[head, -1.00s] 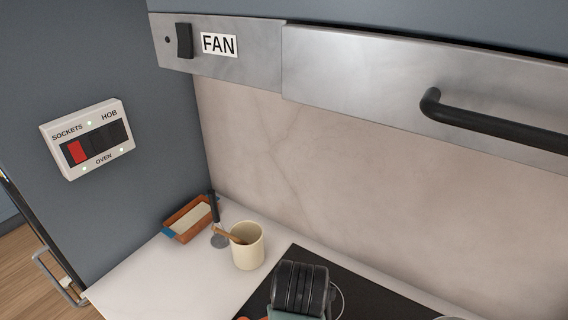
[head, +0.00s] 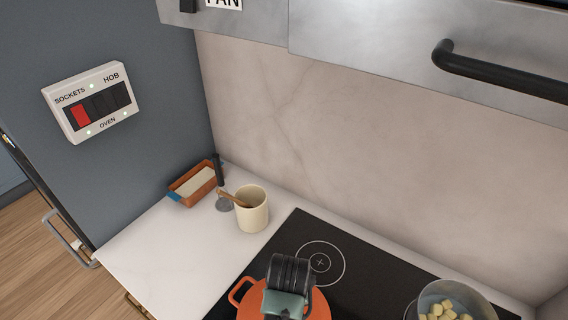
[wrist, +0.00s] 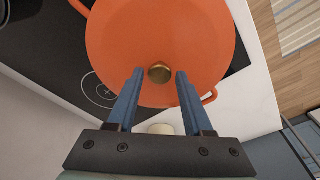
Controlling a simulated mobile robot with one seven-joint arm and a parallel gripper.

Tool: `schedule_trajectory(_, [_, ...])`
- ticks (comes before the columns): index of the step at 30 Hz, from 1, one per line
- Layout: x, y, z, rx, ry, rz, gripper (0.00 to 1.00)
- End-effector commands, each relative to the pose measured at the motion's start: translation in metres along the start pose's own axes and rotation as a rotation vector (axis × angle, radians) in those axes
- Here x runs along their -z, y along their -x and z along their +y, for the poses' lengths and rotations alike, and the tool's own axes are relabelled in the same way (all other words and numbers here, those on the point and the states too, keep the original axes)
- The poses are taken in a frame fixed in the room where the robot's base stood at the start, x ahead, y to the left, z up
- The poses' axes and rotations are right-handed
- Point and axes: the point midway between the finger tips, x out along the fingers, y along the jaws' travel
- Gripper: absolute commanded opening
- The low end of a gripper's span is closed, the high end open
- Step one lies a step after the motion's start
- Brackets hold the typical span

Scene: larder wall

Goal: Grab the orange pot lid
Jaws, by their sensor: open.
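The orange pot lid (wrist: 185,40) sits on the orange pot, with a round brass-coloured knob (wrist: 160,73) at its middle in the wrist view. In the head view the orange lid and pot (head: 247,300) show at the bottom, mostly hidden behind my arm. My gripper (wrist: 158,78) is open, its two blue fingers pointing at the knob, one on each side of it. I cannot tell from the picture whether the fingertips are level with the knob or above it. Nothing is held.
The pot stands on a black hob (head: 345,285). A pan with pale cubes (head: 480,303) is at the right. A cream crock (head: 253,212) with a wooden utensil and an orange dish (head: 183,198) stand on the white counter (head: 165,250). A steel hood (head: 370,45) hangs above.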

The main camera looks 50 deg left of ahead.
Motion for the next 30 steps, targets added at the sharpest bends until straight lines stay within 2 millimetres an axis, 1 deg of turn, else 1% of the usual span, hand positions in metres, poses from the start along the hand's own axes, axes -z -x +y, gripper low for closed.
schedule_trajectory(3, [0.0, -0.012, 0.0, 0.001, 0.0, -0.002, 0.51])
schedule_trajectory(6, [0.0, -0.019, 0.0, 0.0, 0.0, -0.001, 0.51])
schedule_trajectory(13, [0.0, -0.021, 0.0, 0.0, 0.0, 0.001, 0.51])
schedule_trajectory(14, [0.0, -0.021, 0.0, 0.0, 0.0, 0.001, 0.49])
schedule_trajectory(15, [0.0, -0.021, 0.0, 0.0, 0.0, 0.001, 0.42])
schedule_trajectory(17, [0.0, -0.021, 0.0, 0.0, 0.0, 0.001, 0.31])
schedule_trajectory(18, [0.0, -0.021, 0.0, 0.0, 0.0, 0.001, 0.24])
schedule_trajectory(22, [0.0, -0.02, 0.0, 0.0, 0.0, 0.001, 0.01])
schedule_trajectory(30, [0.0, -0.02, 0.0, 0.0, 0.0, 0.001, 0.0])
